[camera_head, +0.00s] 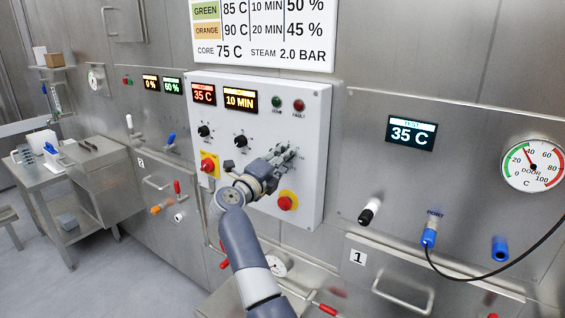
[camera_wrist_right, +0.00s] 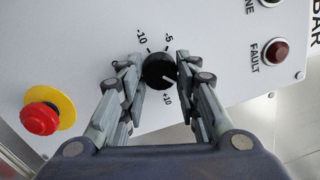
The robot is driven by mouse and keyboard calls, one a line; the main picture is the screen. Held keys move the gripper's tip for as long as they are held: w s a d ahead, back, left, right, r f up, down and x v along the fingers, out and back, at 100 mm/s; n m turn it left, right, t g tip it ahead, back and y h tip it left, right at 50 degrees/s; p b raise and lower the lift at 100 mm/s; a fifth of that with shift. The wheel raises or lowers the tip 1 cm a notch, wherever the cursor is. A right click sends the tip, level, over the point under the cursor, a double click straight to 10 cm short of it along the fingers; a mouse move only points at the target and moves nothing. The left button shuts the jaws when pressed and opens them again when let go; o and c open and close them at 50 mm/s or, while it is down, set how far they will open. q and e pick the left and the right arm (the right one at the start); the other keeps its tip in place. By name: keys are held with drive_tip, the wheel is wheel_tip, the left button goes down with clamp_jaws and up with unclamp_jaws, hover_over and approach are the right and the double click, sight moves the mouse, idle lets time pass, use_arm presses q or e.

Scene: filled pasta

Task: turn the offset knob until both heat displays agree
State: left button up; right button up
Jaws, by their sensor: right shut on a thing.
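The offset knob (camera_wrist_right: 158,71) is black and round, with -10, -5 and +10 printed around it. Its white mark points toward the +10 side in the right wrist view. My right gripper (camera_head: 288,157) is shut on the knob, one finger on each side. In the head view the gripper hides the knob. The panel's heat display (camera_head: 204,95) has red trim and reads 35 C. The second heat display (camera_head: 411,134), on the wall to the right, also reads 35 C. My left gripper is not in view.
Beside the gripper are a red stop button on yellow (camera_head: 287,201) and two lamps, green (camera_head: 277,102) and red (camera_head: 299,104). Two more black knobs (camera_head: 204,131) sit left on the panel. A door dial (camera_head: 533,165) and a cable on a blue port (camera_head: 429,236) are right.

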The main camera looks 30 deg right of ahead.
drive_tip(key=shift+f, duration=0.3)
drive_tip(key=o, duration=1)
drive_tip(key=shift+o, duration=0.4)
drive_tip(key=shift+r, duration=0.15)
drive_tip(key=v, duration=0.7)
drive_tip(key=shift+a, duration=0.25)
